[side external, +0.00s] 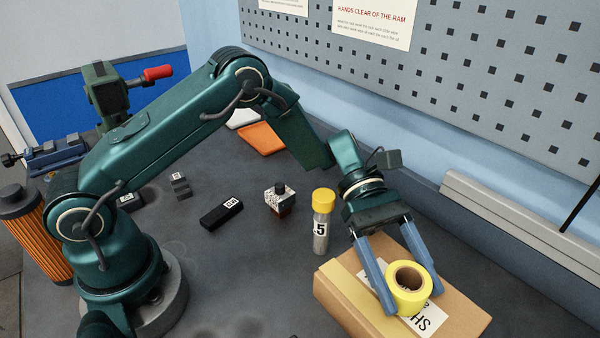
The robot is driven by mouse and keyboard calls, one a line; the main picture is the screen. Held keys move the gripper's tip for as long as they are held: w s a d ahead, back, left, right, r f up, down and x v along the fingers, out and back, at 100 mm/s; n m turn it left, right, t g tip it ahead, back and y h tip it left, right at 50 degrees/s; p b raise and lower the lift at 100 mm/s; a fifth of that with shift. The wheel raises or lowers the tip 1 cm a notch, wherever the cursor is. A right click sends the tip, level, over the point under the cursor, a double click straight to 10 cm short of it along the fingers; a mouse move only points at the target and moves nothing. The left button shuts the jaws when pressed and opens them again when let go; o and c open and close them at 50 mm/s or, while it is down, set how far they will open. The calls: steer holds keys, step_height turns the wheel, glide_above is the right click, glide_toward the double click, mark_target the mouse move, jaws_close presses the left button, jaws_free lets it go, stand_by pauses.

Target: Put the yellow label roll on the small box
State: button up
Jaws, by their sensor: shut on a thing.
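The yellow label roll (424,302) has a brown core and sits between the two blue fingers of my gripper (413,298). My gripper is shut on it from both sides. The roll is over the top of the small cardboard box (345,310), which has a white printed label partly covered by the roll. I cannot tell whether the roll touches the box top or is slightly above it.
A yellow-capped bottle (322,222) stands close to the box's left. A small block with a black knob (280,198), a black labelled bar (222,213) and an orange pad (261,139) lie farther back. A metal rail (520,238) runs along the wall at right.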

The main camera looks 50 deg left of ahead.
steer(key=o, duration=1.3)
steer(key=shift+f, duration=0.1)
steer(key=v, duration=1.1)
steer(key=shift+w+a+r, duration=0.1)
steer(key=shift+w+r, duration=0.05)
steer(key=shift+r, duration=0.05)
steer(key=shift+s+a+r+m+t+y, duration=0.85)
steer(key=shift+s+a+m+t+y, duration=0.9)
steer(key=shift+s+m+y, duration=0.75)
steer(key=shift+s+a+r+m+t+y, duration=0.85)
steer(key=shift+s+a+m+t+y, duration=0.95)
steer(key=shift+s, duration=1.15)
steer(key=shift+s+a+r+m+t+y, duration=0.8)
steer(key=shift+s+a+m+t+y, duration=0.55)
steer(key=shift+s+a+m+y, duration=1.15)
steer(key=shift+s+d+m+h, duration=0.2)
steer(key=shift+d+m+h, duration=0.1)
steer(key=shift+d+m, duration=0.15)
